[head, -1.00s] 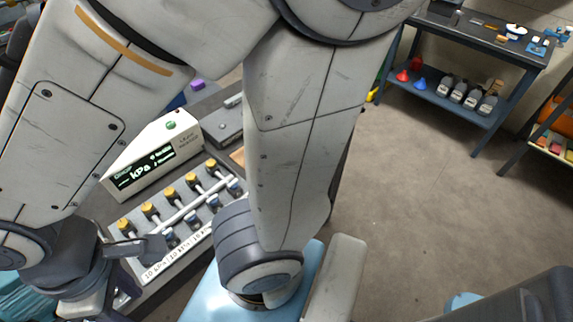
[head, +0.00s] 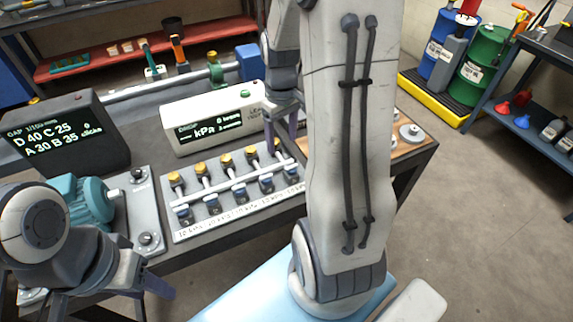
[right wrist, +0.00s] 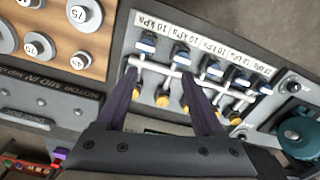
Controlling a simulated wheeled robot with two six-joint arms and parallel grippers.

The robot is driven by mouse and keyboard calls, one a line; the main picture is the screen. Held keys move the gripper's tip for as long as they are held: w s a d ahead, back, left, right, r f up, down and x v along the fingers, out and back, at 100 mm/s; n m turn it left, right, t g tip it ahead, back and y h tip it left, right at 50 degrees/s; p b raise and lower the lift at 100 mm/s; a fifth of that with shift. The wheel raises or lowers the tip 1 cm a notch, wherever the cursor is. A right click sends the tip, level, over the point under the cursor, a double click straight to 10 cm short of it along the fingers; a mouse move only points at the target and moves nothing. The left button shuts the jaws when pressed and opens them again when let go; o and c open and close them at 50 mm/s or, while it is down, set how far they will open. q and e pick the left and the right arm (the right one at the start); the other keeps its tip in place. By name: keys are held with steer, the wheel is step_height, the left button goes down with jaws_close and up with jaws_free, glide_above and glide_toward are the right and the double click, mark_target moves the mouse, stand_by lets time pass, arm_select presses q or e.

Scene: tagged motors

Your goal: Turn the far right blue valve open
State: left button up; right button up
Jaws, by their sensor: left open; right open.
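A grey valve panel (head: 172,234) on the bench carries a row of blue valves below a white pipe and yellow-topped fittings above it. The far right blue valve (head: 291,175) is at the panel's right end, close to my right arm. In the right wrist view, which looks from the other side, this valve (right wrist: 147,43) is at the left end of the blue row. My right gripper (head: 282,134) is open and empty above the panel's right end; its fingers (right wrist: 160,76) point toward the pipe, short of the blue valve. My left gripper (head: 152,292) is open and empty at lower left.
A white kPa display (head: 213,118) stands behind the panel. A dark display (head: 65,135) and a teal motor (head: 92,200) are left of it. A wooden board with round weights (right wrist: 65,40) lies beside the panel. Drums (head: 484,55) and a side table stand at the right.

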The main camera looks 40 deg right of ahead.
mark_target(292, 168)
steer(key=d+f, duration=0.1)
steer(key=f, duration=0.3)
steer(key=d+f, duration=0.1)
steer(key=f, duration=0.2)
steer(key=d+f, duration=0.1)
steer(key=f, duration=0.3)
steer(key=shift+s+f, duration=0.25)
steer(key=shift+f, duration=0.05)
steer(key=shift+m, duration=0.3)
jaws_close()
